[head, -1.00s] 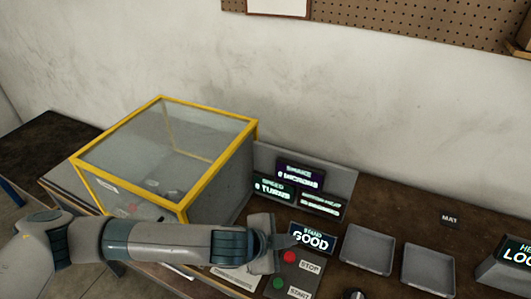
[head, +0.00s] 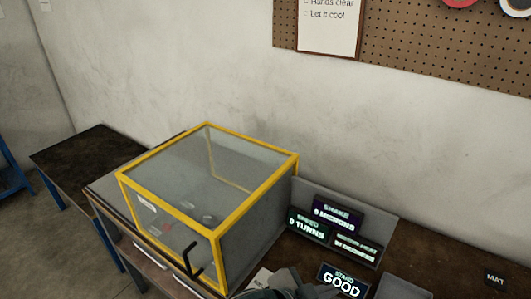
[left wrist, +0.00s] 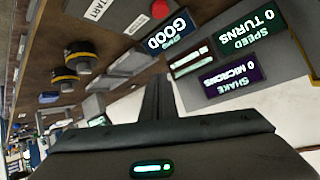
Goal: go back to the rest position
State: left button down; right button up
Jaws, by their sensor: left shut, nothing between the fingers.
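My left gripper (head: 300,293) shows only in part at the bottom edge of the head view, in front of the STAND GOOD display (head: 342,281). In the left wrist view its dark fingers (left wrist: 158,98) are together, with nothing seen between them. They point toward the bench and the display panel. My right gripper is in neither view.
A yellow-framed clear box (head: 208,205) with a black handle stands on the bench, left of a panel of displays (head: 345,218). A red button (left wrist: 160,8) and black-and-yellow parts (left wrist: 80,56) show in the left wrist view.

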pick_arm(q)
jog(key=s+a+f+n+y, duration=0.2)
jog(key=a+f+n, duration=0.2)
jog(key=a, duration=0.5)
jog(key=s+a+f+n+y, duration=0.2)
jog(key=a+f+n, duration=0.25)
jog(key=a, duration=0.45)
jog(key=s+a+f+n+g+y, duration=0.1)
jog(key=s+a+f+n+y, duration=0.2)
jog(key=s+a, duration=0.55)
jog(key=s+a+f+n+g+y, duration=0.15)
jog(key=s+a+f, duration=0.25)
jog(key=s+a, duration=0.45)
notch_tip(320, 180, down, 32)
jog(key=w+a+m+g+b, duration=0.1)
jog(key=b, duration=0.3)
jog(key=s+a+f+g+b, duration=0.1)
jog(key=s+f+b, duration=0.1)
jog(key=s+f, duration=0.7)
jog(key=s+a+f+b, duration=0.2)
jog(key=s+f, duration=0.7)
jog(key=f, duration=0.4)
jog(key=shift+a+f+g+y, duration=0.15)
jog(key=shift+a+g+y, duration=0.1)
jog(key=shift+g+y, duration=0.1)
